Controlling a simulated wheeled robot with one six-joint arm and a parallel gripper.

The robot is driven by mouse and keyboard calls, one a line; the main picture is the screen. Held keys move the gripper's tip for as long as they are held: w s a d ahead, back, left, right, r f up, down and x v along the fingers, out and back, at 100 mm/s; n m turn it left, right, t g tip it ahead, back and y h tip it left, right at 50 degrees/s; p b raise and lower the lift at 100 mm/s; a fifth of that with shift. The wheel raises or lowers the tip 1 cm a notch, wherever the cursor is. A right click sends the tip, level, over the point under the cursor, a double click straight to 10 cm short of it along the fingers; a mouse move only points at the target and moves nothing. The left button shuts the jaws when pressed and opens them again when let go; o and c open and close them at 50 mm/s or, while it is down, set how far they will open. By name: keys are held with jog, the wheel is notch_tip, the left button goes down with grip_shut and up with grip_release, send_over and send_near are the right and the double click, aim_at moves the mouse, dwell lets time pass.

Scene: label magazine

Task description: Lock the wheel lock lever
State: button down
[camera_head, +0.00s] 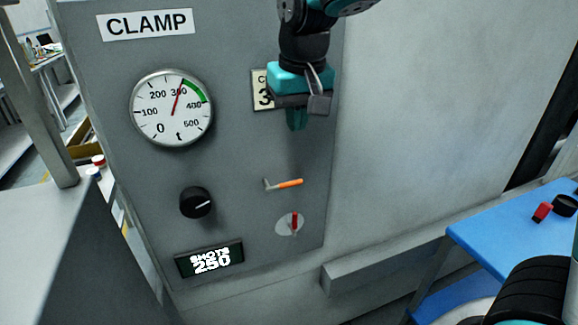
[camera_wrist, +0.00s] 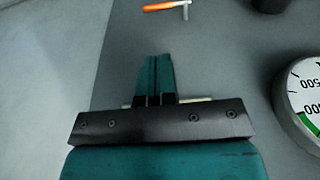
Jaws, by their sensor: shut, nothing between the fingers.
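A small lever (camera_head: 289,183) with an orange handle and a bent grey metal end sits on the grey panel, right of the black knob. Its handle points right and slightly up; it looks like the wheel lock lever, though no label shows by it. It also shows at the top edge of the wrist view (camera_wrist: 160,6). My gripper (camera_head: 297,122), teal and black, is in front of the panel above the lever, with its fingers pointing down. In the wrist view its fingertips (camera_wrist: 157,58) are together and empty, apart from the lever. My gripper partly hides a number plate.
The panel carries a CLAMP gauge (camera_head: 172,108), a black knob (camera_head: 196,202), a SHOTS 250 display (camera_head: 210,259) and a disc with a red pointer (camera_head: 290,223) just below the lever. A blue table (camera_head: 510,240) stands at the right.

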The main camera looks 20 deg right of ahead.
jog(key=d, duration=0.1)
jog(key=p, duration=0.5)
send_near(295, 181)
jog(key=f, duration=0.5)
jog(key=w+f, duration=0.1)
jog(key=f, duration=0.1)
jog(key=shift+w+f, duration=0.1)
jog(key=shift+f, duration=0.05)
